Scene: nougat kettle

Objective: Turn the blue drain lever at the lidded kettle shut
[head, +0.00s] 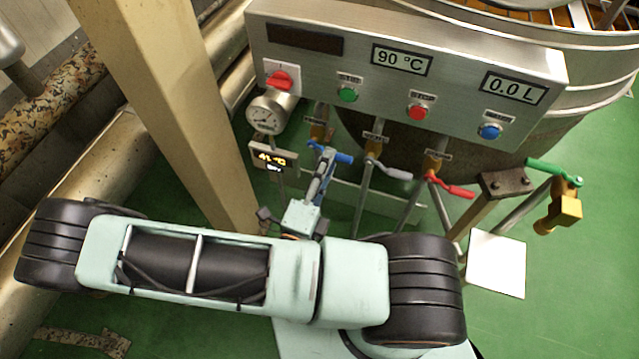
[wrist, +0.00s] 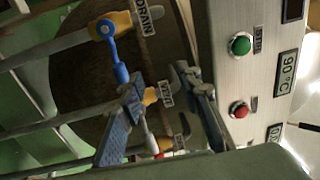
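The blue drain lever (head: 335,154) sits on the leftmost pipe under the control panel and points right and slightly down in the head view. In the wrist view, the blue lever (wrist: 118,62) hangs from a yellow valve body beside the DRAIN label (wrist: 150,14), crossing its pipe. My gripper (head: 322,172) is at the lever, partly covering its surroundings. In the wrist view my gripper (wrist: 168,92) has its fingers apart; the lever's free end is close to one fingertip. I cannot tell whether they touch. The kettle (head: 590,60) stands behind the panel; only part shows.
A grey lever (head: 392,172) and a red lever (head: 452,188) sit on neighbouring pipes to the right. A green lever (head: 553,168) is farther right. The control panel (head: 330,75) overhangs the pipes. A beige post (head: 180,110) and a gauge (head: 268,112) stand left.

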